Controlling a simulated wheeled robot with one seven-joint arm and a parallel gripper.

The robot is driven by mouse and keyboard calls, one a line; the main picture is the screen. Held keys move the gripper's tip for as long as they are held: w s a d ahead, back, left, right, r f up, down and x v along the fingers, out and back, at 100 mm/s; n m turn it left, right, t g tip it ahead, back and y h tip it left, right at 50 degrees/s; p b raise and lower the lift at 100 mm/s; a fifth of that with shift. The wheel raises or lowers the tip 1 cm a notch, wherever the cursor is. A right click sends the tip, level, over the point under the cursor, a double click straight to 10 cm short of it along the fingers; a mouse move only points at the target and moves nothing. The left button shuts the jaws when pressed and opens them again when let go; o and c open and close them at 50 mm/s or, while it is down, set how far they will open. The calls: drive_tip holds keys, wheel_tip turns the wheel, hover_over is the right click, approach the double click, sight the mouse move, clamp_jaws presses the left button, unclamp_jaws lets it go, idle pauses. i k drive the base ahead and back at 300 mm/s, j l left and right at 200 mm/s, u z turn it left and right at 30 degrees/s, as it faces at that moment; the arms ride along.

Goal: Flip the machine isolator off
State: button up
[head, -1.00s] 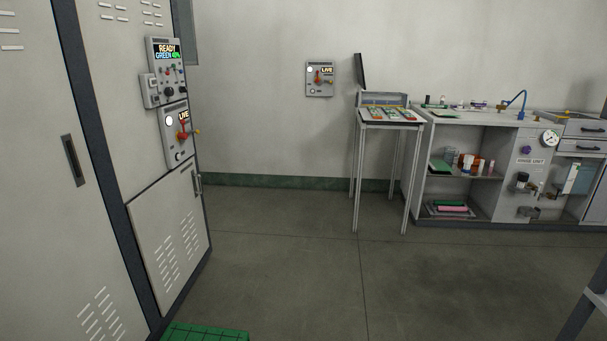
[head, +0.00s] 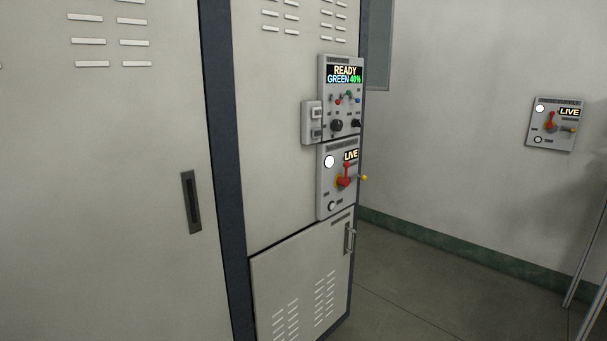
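A grey isolator panel (head: 325,196) is on the cabinet front, below a control panel. It has a red rotary handle (head: 344,178), a yellow-tipped lever (head: 363,178), a lit white lamp and a sign reading LIVE (head: 350,156). A second, similar isolator panel (head: 541,134) is on the back wall at right, with a red handle (head: 550,123) and its own LIVE sign (head: 569,112). I cannot tell from the labels which one is the machine isolator. My gripper is not in view.
The control panel (head: 324,72) reads READY GREEN 40%, with a small switch box (head: 311,123) beside it. The tall grey cabinet (head: 120,200) fills the left. Bare floor (head: 420,300) lies to its right. Thin metal legs (head: 587,255) stand at the right edge.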

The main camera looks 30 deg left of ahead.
sight(343, 183)
drive_tip(key=i+l+u, duration=0.15)
drive_tip(key=i+u, duration=0.2)
drive_tip(key=i+l+u, duration=0.65)
drive_tip(key=i+l, duration=0.25)
drive_tip(key=i+l+u, duration=0.1)
drive_tip(key=l, duration=0.3)
drive_tip(key=i+l, duration=0.35)
drive_tip(key=i+l+u, duration=0.1)
drive_tip(key=l, duration=0.25)
drive_tip(key=i+l, duration=0.35)
drive_tip(key=i+l+u, duration=0.1)
drive_tip(key=l, duration=0.25)
drive_tip(key=i+l, duration=0.3)
drive_tip(key=l+u, duration=0.05)
